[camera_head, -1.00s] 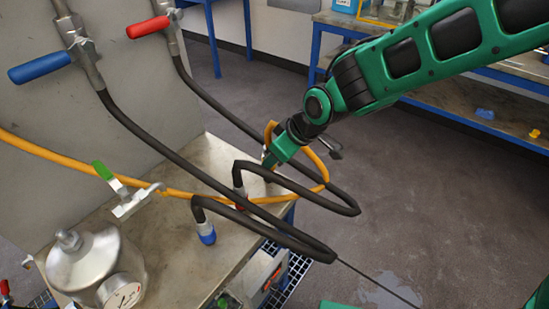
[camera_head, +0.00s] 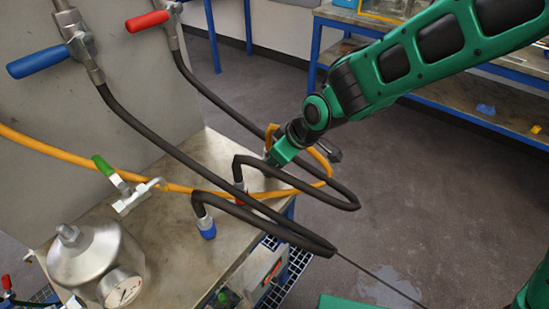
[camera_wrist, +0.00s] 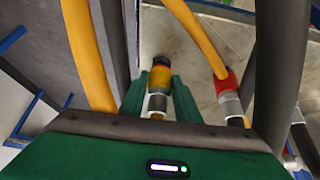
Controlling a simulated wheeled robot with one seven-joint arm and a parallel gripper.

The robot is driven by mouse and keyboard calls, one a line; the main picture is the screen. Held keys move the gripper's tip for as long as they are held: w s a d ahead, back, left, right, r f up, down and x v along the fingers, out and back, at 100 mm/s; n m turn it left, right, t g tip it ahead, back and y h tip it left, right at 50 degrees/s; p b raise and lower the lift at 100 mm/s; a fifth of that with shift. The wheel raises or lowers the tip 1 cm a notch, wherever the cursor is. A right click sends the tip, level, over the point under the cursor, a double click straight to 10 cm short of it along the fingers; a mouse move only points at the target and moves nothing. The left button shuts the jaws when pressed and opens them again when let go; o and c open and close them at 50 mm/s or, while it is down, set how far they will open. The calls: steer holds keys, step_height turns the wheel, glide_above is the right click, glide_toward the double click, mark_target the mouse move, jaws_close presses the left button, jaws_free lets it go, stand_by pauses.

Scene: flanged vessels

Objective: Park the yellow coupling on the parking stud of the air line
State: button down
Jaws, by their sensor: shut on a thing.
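My gripper (camera_wrist: 158,92) is shut on the yellow coupling (camera_wrist: 160,77), which sits between the green fingers in the wrist view with a dark round end beyond it. In the head view my gripper (camera_head: 275,160) is low over the far right part of the bench, and the coupling is hidden there. The yellow air line (camera_head: 60,158) runs from the left across the bench and loops up around my wrist. The dark end may be the parking stud; I cannot tell whether the coupling is seated on it.
Black hoses arch over the bench (camera_head: 165,265), one to a red coupling (camera_wrist: 226,84) close beside my gripper and one to a blue coupling (camera_head: 207,228). A metal vessel with a gauge (camera_head: 95,262) stands front left. Open floor lies right.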

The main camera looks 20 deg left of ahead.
steer(key=shift+f, duration=0.45)
steer(key=c, duration=1.3)
jaws_free()
steer(key=shift+o, duration=0.2)
